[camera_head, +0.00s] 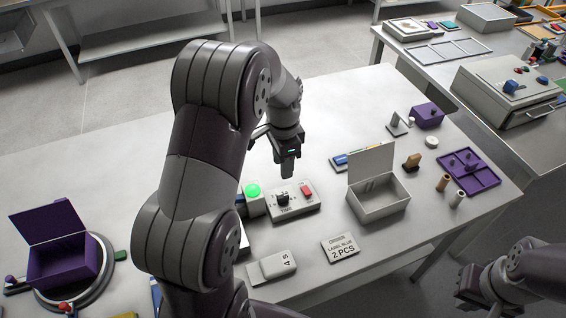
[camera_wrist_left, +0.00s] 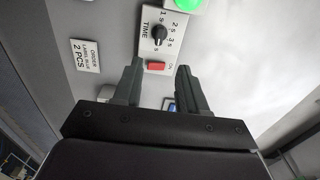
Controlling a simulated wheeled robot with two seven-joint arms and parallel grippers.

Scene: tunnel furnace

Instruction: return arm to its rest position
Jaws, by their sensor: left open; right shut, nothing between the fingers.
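My left arm reaches over the white table (camera_head: 330,105), and its gripper (camera_head: 287,172) hangs just behind the timer box (camera_head: 297,208). In the left wrist view the gripper (camera_wrist_left: 157,82) is open, with nothing between its two fingers. The timer box has a black dial (camera_wrist_left: 159,33) and a red switch (camera_wrist_left: 156,65), which lies in line with the gap between the fingers. A green lit lamp (camera_head: 252,191) stands beside the box. My right gripper (camera_head: 472,287) is at the lower right, off the table; it is shut and empty.
An open white box (camera_head: 378,203) stands right of the timer. A label sign (camera_head: 340,247) and a small "4 S" sign (camera_head: 278,263) lie in front. A purple open box (camera_head: 62,262) sits at left. A purple tray (camera_head: 470,178) is at right. The table's back middle is clear.

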